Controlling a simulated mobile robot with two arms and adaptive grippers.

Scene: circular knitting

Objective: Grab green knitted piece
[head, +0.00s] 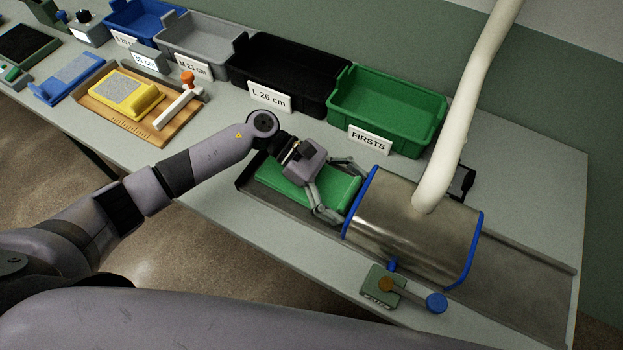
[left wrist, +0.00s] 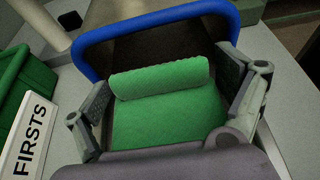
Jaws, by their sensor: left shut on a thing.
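The green knitted piece (head: 305,186) lies flat on the dark metal tray in front of the blue-rimmed machine housing. It also shows in the left wrist view (left wrist: 175,115), with a rolled edge at its far end. My left gripper (head: 338,190) is over the piece from above, with one finger at each side of it, and is shut on it. In the left wrist view the fingers (left wrist: 165,95) stand at its left and right edges. My right gripper is not in view.
The metal housing (head: 415,230) with blue rims stands close right of my left gripper, a pale pipe (head: 462,110) rising from it. Behind are a green bin (head: 390,110) labelled FIRSTS and a black bin (head: 285,75). A lever box (head: 384,286) stands in front.

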